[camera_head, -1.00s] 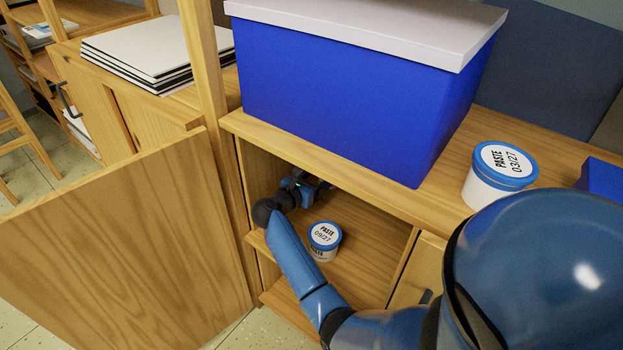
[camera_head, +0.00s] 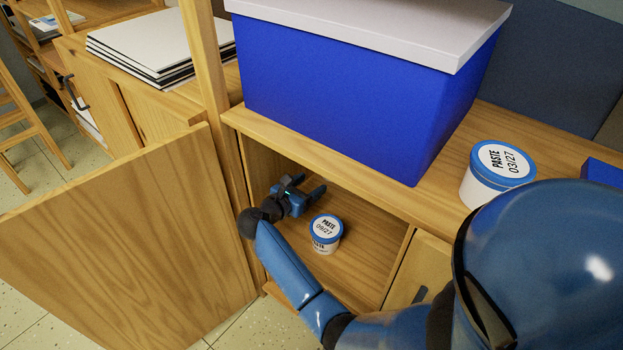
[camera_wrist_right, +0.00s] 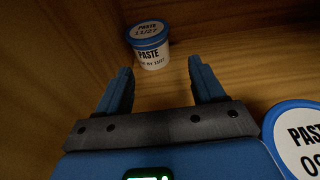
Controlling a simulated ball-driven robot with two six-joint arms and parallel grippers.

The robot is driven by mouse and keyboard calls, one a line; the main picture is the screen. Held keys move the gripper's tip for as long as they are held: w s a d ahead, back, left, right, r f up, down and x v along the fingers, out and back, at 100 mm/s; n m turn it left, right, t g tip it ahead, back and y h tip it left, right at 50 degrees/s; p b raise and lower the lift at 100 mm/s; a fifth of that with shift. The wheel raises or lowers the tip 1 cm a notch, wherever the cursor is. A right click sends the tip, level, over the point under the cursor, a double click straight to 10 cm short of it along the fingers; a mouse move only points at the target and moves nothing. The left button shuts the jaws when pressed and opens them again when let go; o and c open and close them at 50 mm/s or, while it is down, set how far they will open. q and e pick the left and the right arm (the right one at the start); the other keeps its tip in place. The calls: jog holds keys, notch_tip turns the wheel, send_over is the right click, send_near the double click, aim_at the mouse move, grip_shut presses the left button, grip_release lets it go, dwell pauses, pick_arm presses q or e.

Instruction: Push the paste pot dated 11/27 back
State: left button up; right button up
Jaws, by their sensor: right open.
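The paste pot dated 11/27 (camera_wrist_right: 149,46) shows in the right wrist view, upright in the cabinet's back corner, white with a blue-rimmed lid. It is hidden in the head view. My right gripper (camera_head: 309,187) is inside the open cabinet compartment, and it also shows in the right wrist view (camera_wrist_right: 161,80). Its fingers are apart and empty, pointing toward the 11/27 pot, with a gap between. A paste pot dated 09/27 (camera_head: 326,234) stands on the shelf to the right of my gripper; part of it shows in the right wrist view (camera_wrist_right: 298,135). My left gripper is out of view.
The open cabinet door (camera_head: 120,245) stands at the left. A blue box with a pale lid (camera_head: 350,90) and a paste pot dated 03/27 (camera_head: 496,172) stand on the cabinet top (camera_head: 445,165). The top board overhangs the compartment.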

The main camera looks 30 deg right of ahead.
jog(key=shift+s+a+f, duration=0.1)
jog(key=shift+s+a, duration=0.2)
jog(key=shift+a, duration=0.2)
jog(key=shift+s+a, duration=0.25)
jog(key=shift+a, duration=0.2)
jog(key=shift+f+v, duration=0.15)
jog(key=shift+v, duration=0.65)
jog(key=shift+f+v, duration=0.15)
jog(key=shift+v, duration=0.7)
jog(key=shift+w+a, duration=0.2)
